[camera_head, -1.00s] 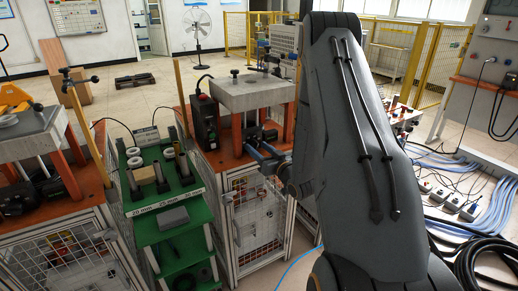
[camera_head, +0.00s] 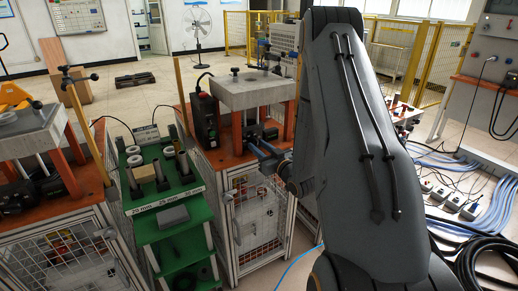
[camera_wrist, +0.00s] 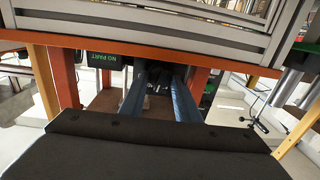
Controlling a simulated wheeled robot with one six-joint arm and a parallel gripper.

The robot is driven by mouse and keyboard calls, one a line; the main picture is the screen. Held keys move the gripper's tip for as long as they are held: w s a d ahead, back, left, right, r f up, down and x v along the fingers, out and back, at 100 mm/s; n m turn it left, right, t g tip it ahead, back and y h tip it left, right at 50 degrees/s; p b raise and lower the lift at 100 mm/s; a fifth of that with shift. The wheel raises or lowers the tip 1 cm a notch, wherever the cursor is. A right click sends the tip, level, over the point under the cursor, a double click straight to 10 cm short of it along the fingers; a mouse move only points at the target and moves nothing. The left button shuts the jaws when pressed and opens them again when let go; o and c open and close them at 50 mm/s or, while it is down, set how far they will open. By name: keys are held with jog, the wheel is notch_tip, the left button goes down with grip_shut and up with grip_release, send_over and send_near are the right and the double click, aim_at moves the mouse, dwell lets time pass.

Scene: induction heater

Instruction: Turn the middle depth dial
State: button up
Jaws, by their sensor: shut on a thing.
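My gripper (camera_head: 258,149) reaches in from the right, under the grey block of the middle heater station (camera_head: 255,92). Its two long blue fingers also show in the wrist view (camera_wrist: 158,88), running forward to a small dark part between the orange legs. The fingers are shut on this dark part, the depth dial (camera_wrist: 154,72), which is mostly hidden by shadow and the fingers. Its markings and angle cannot be made out. A black unit (camera_head: 268,133) sits behind the fingertips in the head view.
Orange legs (camera_wrist: 64,75) stand on both sides of the fingers. A green "NO PART" sign (camera_wrist: 103,60) is close by. A green rack (camera_head: 172,212) with rings and blocks stands left of the station. Cables (camera_head: 450,180) lie on the floor at right.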

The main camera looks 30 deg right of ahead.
jog(key=n+b, duration=0.1)
jog(key=n, duration=0.3)
jog(key=shift+b, duration=0.3)
jog(key=n+b, duration=0.1)
jog(key=n, duration=0.3)
jog(key=shift+a+b, duration=0.15)
jog(key=shift+b, duration=0.25)
jog(key=n+b, duration=0.2)
jog(key=n, duration=0.2)
jog(key=shift+f, duration=0.1)
jog(key=shift+a+n+h+b, duration=0.1)
jog(key=shift+n+h+b, duration=0.2)
jog(key=shift+n+b, duration=1.15)
jog(key=shift+n, duration=0.35)
jog(key=o, duration=1)
jog(key=shift+s, duration=0.1)
jog(key=shift+o, duration=0.2)
jog(key=shift+g, duration=0.3)
jog(key=shift+f, duration=0.1)
